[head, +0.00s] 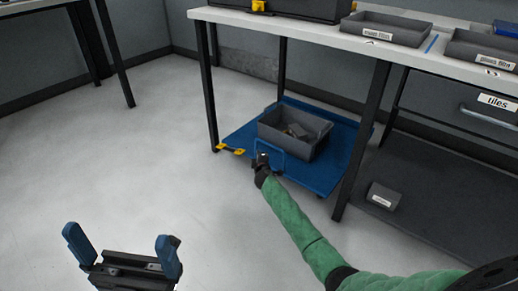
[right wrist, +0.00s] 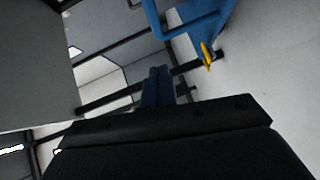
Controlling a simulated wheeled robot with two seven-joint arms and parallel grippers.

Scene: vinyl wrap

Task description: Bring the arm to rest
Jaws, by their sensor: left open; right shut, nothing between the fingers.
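My right arm (head: 300,232), in a green sleeve, reaches from the lower right toward the table's underside in the head view. Its gripper (head: 262,159) is small there, in front of the blue cart's frame; I cannot tell whether it touches. In the right wrist view the blue fingers of my right gripper (right wrist: 158,88) are together with nothing between them. My left gripper (head: 123,250) is open and empty at the lower left of the head view, its two blue fingers wide apart over the floor.
A blue platform cart (head: 325,180) under the white-topped table (head: 300,27) carries a grey bin (head: 310,151) with items inside. A yellow part (head: 230,149) lies by the table leg. Labelled trays (head: 385,29) stand on the table. The floor (head: 120,150) at left is clear.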

